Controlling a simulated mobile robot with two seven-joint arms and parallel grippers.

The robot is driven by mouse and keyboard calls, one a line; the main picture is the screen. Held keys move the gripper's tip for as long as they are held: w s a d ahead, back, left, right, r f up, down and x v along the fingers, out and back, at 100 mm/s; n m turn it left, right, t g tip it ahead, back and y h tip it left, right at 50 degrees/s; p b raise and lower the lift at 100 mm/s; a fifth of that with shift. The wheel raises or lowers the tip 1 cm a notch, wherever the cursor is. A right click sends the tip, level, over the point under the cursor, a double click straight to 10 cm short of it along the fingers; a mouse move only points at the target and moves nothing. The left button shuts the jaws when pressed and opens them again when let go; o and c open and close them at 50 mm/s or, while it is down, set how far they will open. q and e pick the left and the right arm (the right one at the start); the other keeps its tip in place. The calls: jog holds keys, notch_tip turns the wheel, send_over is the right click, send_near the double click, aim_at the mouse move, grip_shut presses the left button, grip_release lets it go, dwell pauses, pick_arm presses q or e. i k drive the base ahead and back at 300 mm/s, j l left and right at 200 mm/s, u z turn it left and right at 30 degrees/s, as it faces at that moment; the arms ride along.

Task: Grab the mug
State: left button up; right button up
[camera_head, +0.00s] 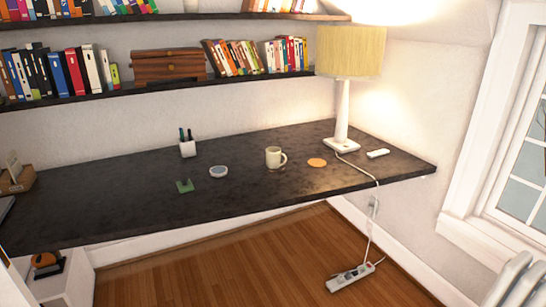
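A cream-white mug (273,158) stands upright on the dark desk (120,205), near the middle of its right half. Its handle points to the right. Nothing touches it, and its near side is in plain view. Neither of my grippers can be made out in the head view.
A small bowl (218,172), a green item (185,186) and a pen cup (187,147) sit left of the mug. A lamp (342,115) stands behind right, its cable hanging over the desk's edge. Shelves (150,90) overhang the back. A pale grey shape (515,284) fills the lower right corner.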

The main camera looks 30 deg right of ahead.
aim_at(273, 154)
jog(key=i+l+u, duration=0.1)
jog(key=l, duration=0.45)
jog(key=i+l+u, duration=0.1)
jog(key=i+l, duration=0.15)
jog(key=l, duration=0.3)
jog(key=i+l+u, duration=0.1)
jog(key=l, duration=0.45)
jog(key=i+l+u, duration=0.1)
jog(key=l, duration=0.45)
jog(key=i+l+u, duration=0.1)
jog(key=l, duration=0.5)
